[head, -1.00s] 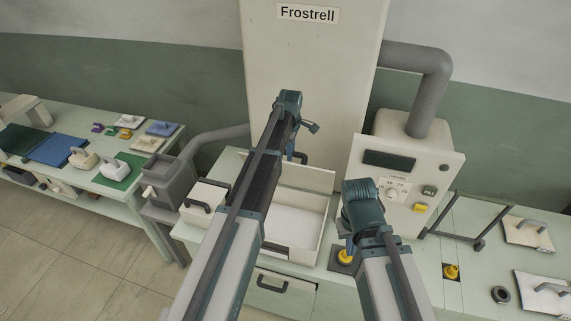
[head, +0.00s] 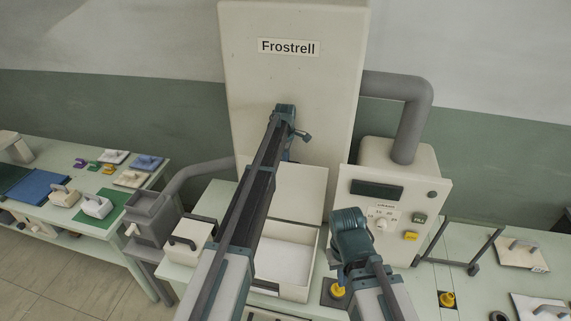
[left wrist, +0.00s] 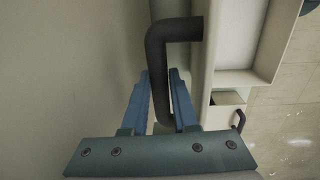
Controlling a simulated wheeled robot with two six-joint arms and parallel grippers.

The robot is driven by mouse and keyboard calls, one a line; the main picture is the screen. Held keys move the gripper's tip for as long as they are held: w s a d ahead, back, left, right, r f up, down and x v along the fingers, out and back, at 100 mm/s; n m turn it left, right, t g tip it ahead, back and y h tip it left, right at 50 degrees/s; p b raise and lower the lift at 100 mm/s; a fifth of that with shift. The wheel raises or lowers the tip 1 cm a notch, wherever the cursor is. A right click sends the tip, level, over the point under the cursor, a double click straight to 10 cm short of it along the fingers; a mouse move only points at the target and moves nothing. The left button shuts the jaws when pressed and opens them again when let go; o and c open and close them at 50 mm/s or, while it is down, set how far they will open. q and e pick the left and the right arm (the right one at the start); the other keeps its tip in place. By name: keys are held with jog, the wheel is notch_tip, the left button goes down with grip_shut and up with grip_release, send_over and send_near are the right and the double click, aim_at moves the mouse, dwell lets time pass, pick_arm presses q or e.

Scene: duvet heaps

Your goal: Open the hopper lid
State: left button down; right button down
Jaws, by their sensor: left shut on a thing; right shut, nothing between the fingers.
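The hopper (head: 312,262) is a pale open box in front of the tall Frostrell panel, its inside showing in the head view. Its pale lid (head: 305,195) stands raised behind the opening. My left gripper (head: 287,156) is at the lid's upper part, partly hidden by my left arm. In the left wrist view its blue fingers (left wrist: 162,105) are shut on a dark bent handle (left wrist: 156,70) on a pale surface. My right gripper (head: 339,280) points down above a yellow knob (head: 337,292), shut and empty.
A control box (head: 396,200) with a display, dial and buttons stands right of the hopper, with a grey pipe (head: 412,105) above. A grey chute (head: 152,213) stands at the left. A side table (head: 60,165) holds several small items.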

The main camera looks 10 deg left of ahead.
pick_arm(q)
jog(key=shift+w, duration=0.15)
jog(key=c, duration=0.8)
grip_release()
jog(key=shift+o, duration=0.2)
